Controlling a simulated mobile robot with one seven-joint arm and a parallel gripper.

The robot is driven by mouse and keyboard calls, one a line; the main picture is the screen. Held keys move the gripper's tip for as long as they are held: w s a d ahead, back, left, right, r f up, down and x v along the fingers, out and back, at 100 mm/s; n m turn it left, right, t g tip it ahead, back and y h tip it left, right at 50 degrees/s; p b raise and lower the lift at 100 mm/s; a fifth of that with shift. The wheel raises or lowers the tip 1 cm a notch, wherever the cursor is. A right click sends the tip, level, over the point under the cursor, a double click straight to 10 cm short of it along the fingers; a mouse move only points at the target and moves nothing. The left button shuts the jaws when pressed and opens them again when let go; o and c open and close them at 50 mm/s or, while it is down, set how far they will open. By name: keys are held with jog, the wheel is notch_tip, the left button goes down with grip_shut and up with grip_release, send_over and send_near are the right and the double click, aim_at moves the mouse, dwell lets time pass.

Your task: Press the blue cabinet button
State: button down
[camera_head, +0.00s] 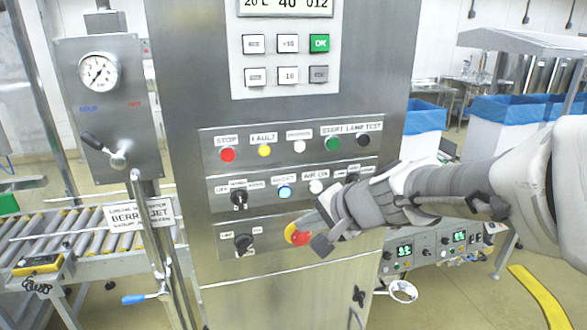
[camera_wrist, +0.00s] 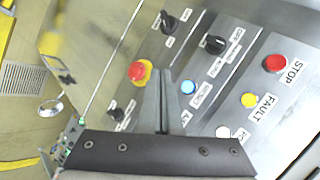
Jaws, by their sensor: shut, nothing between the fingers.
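The blue button (camera_head: 284,192) is lit and round, in the middle row of the steel cabinet's control panel, under a small label. It also shows in the wrist view (camera_wrist: 188,87), just right of my fingers. My gripper (camera_head: 301,224) is shut and empty, in front of the panel below and slightly right of the blue button. In the wrist view its fingertips (camera_wrist: 160,74) appear between the blue button and the red mushroom button. I cannot tell whether the fingertips touch the panel; they are not seen on the blue button.
A red mushroom button (camera_head: 298,234) on a yellow base sits close to my fingers. Black rotary knobs (camera_head: 239,198), a white button (camera_head: 316,187) and a top row with red (camera_head: 227,155), yellow and green buttons surround it. A roller conveyor (camera_head: 90,235) stands left.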

aim_at(284, 192)
jog(key=shift+w+a+p, duration=0.15)
jog(key=shift+w+a, duration=0.25)
jog(key=shift+w, duration=1)
jog(key=shift+w+a+p, duration=0.15)
jog(key=shift+w+a, duration=0.25)
jog(key=shift+w, duration=1)
jog(key=shift+w+a+p, duration=0.15)
jog(key=shift+w+a, duration=0.25)
jog(key=shift+w, duration=1)
jog(key=shift+w, duration=0.1)
jog(key=shift+w+a, duration=0.15)
jog(key=shift+w, duration=0.15)
jog(key=shift+w+a, duration=0.1)
jog(key=shift+w, duration=0.3)
jog(key=shift+s+b, duration=0.2)
jog(key=shift+b, duration=0.1)
jog(key=shift+s+d, duration=0.25)
jog(key=shift+s, duration=0.35)
